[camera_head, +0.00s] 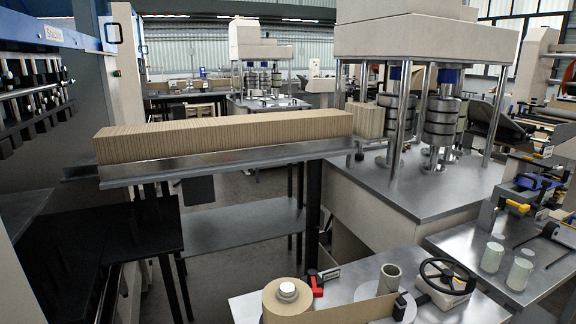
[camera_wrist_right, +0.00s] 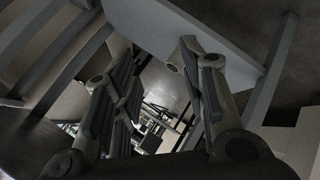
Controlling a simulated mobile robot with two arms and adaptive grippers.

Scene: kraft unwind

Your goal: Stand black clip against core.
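In the head view, a grey-brown core (camera_head: 391,278) stands upright on a pale round plate on the front metal table. A kraft paper roll (camera_head: 287,302) with a white hub sits left of it, and a kraft strip (camera_head: 355,310) runs between them. A small black piece (camera_head: 329,273), which looks like the black clip, lies behind the roll, beside a red clip (camera_head: 316,285). Neither gripper touches them. My right gripper (camera_wrist_right: 157,62) shows only in the right wrist view, with its fingers spread and nothing between them. My left gripper is not in view.
A black handwheel (camera_head: 446,276) stands right of the core. Pale cylinders (camera_head: 492,256) stand on the table at right. A press with metal columns (camera_head: 400,115) rises behind. A long kraft stack (camera_head: 225,135) lies on a rail at left. The table is crowded around the core.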

